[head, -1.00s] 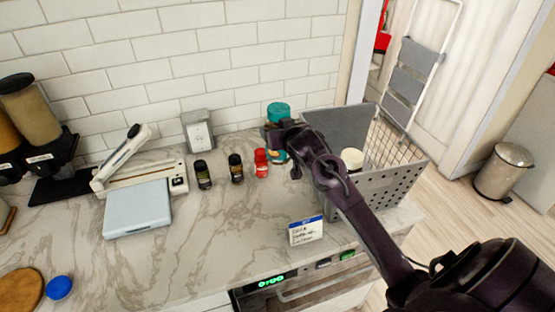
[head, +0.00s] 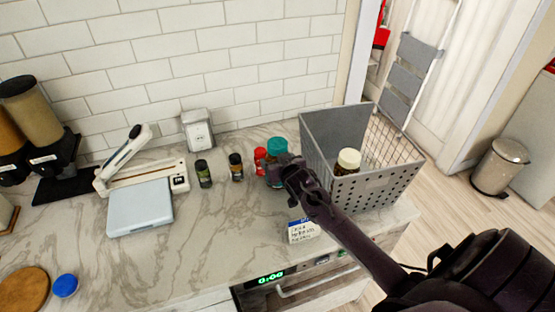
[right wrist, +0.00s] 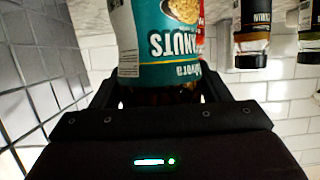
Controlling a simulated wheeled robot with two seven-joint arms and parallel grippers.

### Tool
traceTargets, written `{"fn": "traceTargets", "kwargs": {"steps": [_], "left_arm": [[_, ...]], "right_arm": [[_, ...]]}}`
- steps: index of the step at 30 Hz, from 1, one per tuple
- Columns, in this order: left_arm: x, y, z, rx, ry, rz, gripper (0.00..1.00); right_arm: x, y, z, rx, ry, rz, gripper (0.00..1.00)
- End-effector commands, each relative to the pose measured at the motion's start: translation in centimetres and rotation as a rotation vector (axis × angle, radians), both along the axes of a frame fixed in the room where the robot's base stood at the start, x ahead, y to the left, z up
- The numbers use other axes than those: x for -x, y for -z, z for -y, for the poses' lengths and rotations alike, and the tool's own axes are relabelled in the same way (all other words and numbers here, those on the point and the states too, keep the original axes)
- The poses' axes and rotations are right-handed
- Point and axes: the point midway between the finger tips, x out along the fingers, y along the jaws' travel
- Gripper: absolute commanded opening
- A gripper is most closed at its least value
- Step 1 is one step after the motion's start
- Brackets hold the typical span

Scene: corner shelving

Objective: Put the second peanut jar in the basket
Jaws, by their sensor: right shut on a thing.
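The peanut jar (head: 277,148) has a teal lid and stands out at the left of the basket in the head view. In the right wrist view its teal label (right wrist: 168,45) with "NUTS" lettering fills the space between the fingers. My right gripper (head: 284,176) is shut on this jar, low on its body, and partly hides it. I cannot tell whether the jar touches the counter. The grey basket (head: 385,190) stands on the counter to the right. A jar with a cream lid (head: 349,158) and dark body is inside it. My left gripper is not in view.
A red-capped bottle (head: 260,158) and two dark spice bottles (head: 236,167) (head: 203,174) stand left of the jar. The middle counter is clear.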

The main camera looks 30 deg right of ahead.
Motion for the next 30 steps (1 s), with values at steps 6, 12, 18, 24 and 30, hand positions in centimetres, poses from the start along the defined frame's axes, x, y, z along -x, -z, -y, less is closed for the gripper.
{"fn": "traceTargets", "kwargs": {"steps": [6, 12, 18, 24, 30], "left_arm": [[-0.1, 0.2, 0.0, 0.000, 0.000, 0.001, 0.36], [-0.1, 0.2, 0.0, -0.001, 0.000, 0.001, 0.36], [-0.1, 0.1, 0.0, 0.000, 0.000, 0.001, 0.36], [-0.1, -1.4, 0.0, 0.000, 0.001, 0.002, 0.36], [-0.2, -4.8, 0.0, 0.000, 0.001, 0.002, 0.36]], "right_arm": [[0.0, 0.3, 0.0, 0.000, 0.000, -0.001, 0.74], [0.0, 0.3, 0.0, 0.000, 0.000, -0.001, 0.91], [0.0, 0.2, 0.0, 0.000, 0.000, 0.000, 0.91], [0.9, -0.8, -0.2, -0.001, -0.001, -0.003, 0.91], [4.0, -2.4, -1.0, -0.003, -0.001, -0.004, 0.91]]}}
